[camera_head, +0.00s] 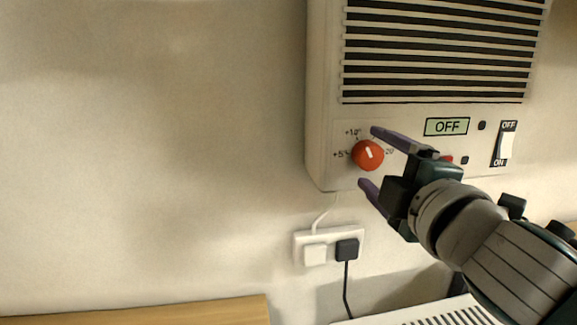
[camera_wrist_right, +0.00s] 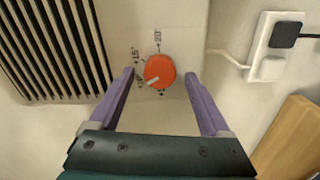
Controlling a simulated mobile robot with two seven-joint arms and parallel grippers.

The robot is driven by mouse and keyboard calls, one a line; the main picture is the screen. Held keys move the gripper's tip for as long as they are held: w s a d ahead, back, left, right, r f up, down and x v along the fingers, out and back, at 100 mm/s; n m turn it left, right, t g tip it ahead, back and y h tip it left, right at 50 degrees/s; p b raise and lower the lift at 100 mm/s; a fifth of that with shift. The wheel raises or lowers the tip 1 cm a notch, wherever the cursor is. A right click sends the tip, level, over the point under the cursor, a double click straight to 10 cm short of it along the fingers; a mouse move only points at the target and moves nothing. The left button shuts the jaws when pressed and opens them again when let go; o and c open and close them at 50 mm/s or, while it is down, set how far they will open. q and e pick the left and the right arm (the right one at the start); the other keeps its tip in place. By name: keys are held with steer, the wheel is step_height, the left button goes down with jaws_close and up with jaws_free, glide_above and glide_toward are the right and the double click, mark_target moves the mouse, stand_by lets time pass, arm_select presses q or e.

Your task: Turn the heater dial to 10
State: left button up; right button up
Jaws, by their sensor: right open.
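The heater (camera_head: 322,150) is a white wall unit with a red round dial (camera_head: 368,155) at its lower left. The dial also shows in the right wrist view (camera_wrist_right: 160,70). Its white pointer mark points up-left in the head view, roughly toward the +10 label. The exact angle is hard to read. My right gripper (camera_head: 368,157) is open. Its two purple fingers lie on either side of the dial, one above and one below in the head view, with visible gaps. It is not closed on the dial. My left gripper is not in view.
Right of the dial are an OFF display (camera_head: 447,127) and a rocker switch (camera_head: 506,144). A wall socket with plugs (camera_head: 300,246) is below the heater. A wooden surface (camera_head: 190,312) is at the bottom left. The wall on the left is clear.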

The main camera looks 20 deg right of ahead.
steer(key=b+v, duration=0.1)
steer(key=v, duration=0.8)
steer(key=shift+s, duration=0.2)
